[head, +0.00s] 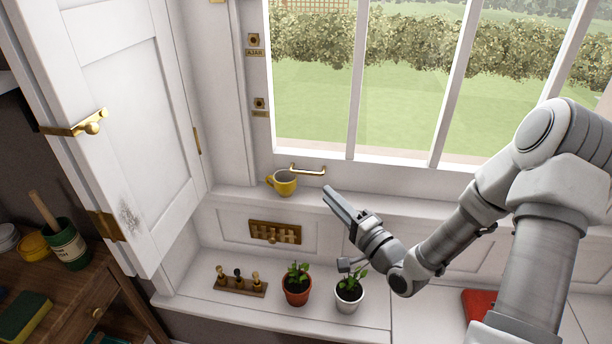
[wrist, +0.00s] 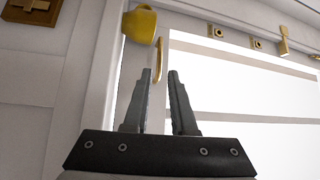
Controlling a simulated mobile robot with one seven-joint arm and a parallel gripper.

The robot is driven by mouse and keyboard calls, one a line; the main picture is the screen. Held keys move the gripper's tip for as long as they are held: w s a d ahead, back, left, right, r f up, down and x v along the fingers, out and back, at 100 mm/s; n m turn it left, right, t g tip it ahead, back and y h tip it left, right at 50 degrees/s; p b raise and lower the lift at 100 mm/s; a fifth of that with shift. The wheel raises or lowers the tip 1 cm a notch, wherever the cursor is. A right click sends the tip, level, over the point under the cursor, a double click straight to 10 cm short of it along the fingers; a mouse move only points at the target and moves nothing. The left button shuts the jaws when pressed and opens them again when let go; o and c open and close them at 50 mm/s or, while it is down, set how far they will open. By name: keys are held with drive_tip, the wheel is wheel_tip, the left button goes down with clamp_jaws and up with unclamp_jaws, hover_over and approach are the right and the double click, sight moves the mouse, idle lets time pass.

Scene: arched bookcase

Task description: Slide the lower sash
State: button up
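The lower sash (head: 400,176) is the white-framed window with upright bars; its bottom rail sits at or close to the sill. A brass pull handle (head: 308,170) is fixed on the rail near its left end. The handle (wrist: 157,62) also shows in the wrist view, beyond my fingertips and between their lines. My gripper (head: 328,192) is in front of the sill, below and right of the handle, apart from it. In the wrist view my gripper (wrist: 159,72) has its two fingers apart with nothing between them.
A yellow mug (head: 284,183) stands on the sill just left of the handle, close to my gripper's line. Potted plants (head: 297,285) and a small peg rack (head: 240,282) stand on the lower ledge. A white shutter door (head: 135,110) stands open at left. Brass fittings (head: 259,104) line the jamb.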

sight(306, 173)
drive_tip(key=b+x, duration=0.1)
drive_tip(key=x, duration=0.9)
drive_tip(key=shift+w+a+b, duration=0.1)
drive_tip(key=shift+w+b, duration=0.05)
drive_tip(key=shift+b, duration=0.15)
clamp_jaws()
idle(0.9)
